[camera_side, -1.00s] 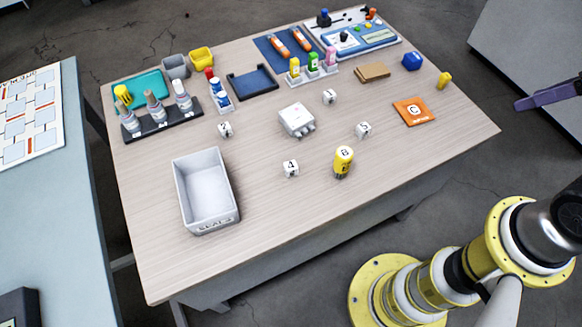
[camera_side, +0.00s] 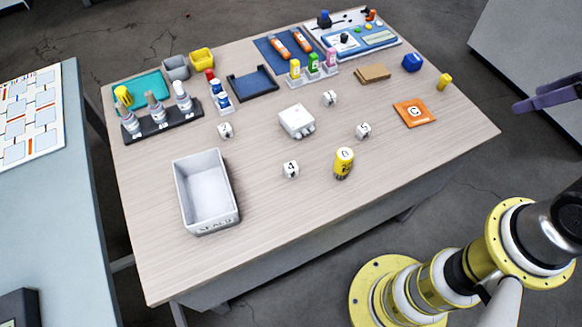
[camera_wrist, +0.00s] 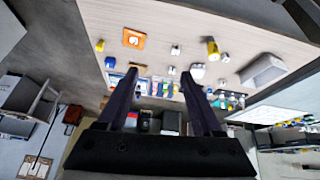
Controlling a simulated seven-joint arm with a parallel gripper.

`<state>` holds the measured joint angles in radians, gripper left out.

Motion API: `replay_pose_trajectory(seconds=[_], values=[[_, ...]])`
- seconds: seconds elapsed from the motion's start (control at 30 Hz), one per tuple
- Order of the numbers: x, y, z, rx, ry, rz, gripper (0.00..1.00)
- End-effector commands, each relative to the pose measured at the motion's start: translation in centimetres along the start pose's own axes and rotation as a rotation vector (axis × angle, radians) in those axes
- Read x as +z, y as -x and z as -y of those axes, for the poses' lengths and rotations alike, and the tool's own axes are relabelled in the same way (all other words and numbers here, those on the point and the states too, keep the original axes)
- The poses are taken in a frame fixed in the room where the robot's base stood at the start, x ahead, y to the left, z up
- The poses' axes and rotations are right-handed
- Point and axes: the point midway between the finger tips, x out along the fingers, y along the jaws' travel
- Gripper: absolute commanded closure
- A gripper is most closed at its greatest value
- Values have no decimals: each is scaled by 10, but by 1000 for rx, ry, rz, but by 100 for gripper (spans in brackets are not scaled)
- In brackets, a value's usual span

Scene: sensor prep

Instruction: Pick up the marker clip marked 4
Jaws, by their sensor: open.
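The marker clip marked 4 (camera_side: 291,169) is a small white block with a dark 4. It stands on the table's near part, between the grey bin and the yellow cylinder. In the wrist view, a small white block beside the yellow cylinder appears to be this clip (camera_wrist: 225,57); its mark is too small to read. My gripper (camera_wrist: 160,77) is open and empty, with two dark purple fingers apart. In the side view, its purple fingers (camera_side: 519,106) show at the right edge, beyond the table and well away from the clip.
Similar white clips stand at left (camera_side: 225,130), back (camera_side: 329,97) and right (camera_side: 363,130). The yellow cylinder (camera_side: 343,163) stands right of clip 4, the grey bin (camera_side: 236,217) left. A white box (camera_side: 297,120) lies behind it. The front table strip is clear.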

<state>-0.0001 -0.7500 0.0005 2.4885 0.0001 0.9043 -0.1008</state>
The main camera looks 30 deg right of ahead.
Motion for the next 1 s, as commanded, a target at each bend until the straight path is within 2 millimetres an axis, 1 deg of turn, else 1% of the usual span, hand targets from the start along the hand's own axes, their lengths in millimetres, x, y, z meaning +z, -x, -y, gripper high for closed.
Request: replay_pose_trajectory(seconds=[0.03,0.1,0.17,0.23,0.37,0.4,0.47,0.5,0.57,0.6,0.67,0.73,0.77,0.8,0.87,0.9,0.97,1.0], values=[[-13,8,-1,4,49,-30,32],[-34,16,-3,6,127,-46,32],[-52,18,-2,-1,201,-44,32],[-76,17,2,-12,288,-38,32],[-118,8,14,-44,448,-15,32],[-132,2,20,-57,501,-4,32],[-152,-10,31,-79,582,12,32],[-166,-19,40,-95,638,25,32],[-184,-36,56,-120,722,45,32],[-195,-48,67,-138,776,60,32],[-208,-68,86,-165,854,81,32],[-220,-94,111,-197,941,110,32],[-223,-105,123,-211,977,123,32],[-226,-121,138,-230,1023,141,32],[-227,-146,163,-258,1089,170,32],[-225,-163,180,-276,1128,191,32],[-218,-187,203,-300,1179,223,32],[-212,-202,218,-315,1206,246,32]])
